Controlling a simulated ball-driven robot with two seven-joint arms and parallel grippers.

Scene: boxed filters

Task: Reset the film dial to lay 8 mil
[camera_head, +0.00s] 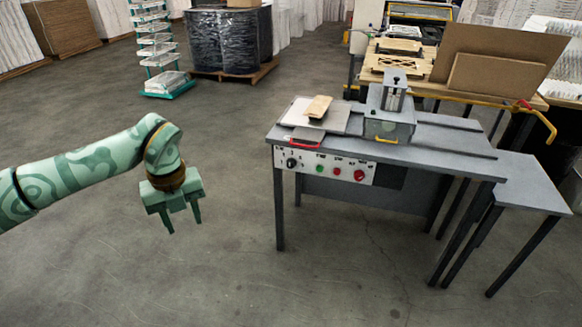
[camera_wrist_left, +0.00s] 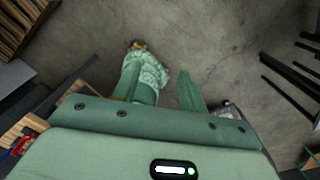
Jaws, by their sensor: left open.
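The dial (camera_head: 292,163) is a black round knob at the left end of the white control panel (camera_head: 324,166) on the machine table's front. Small marks surround it, too small to read, so its setting cannot be told. My left gripper (camera_head: 184,227) is open and empty, pointing down over the bare floor, to the left of the table and well apart from the dial. Its two green fingers also show spread in the left wrist view (camera_wrist_left: 160,85); the dial cannot be made out there. My right gripper is not in view.
The panel also has a green button (camera_head: 320,169) and red buttons (camera_head: 359,175). Above it, the grey table (camera_head: 430,150) carries a plate with a wooden block (camera_head: 319,106) and a grey press unit (camera_head: 389,118). The floor between gripper and table is clear.

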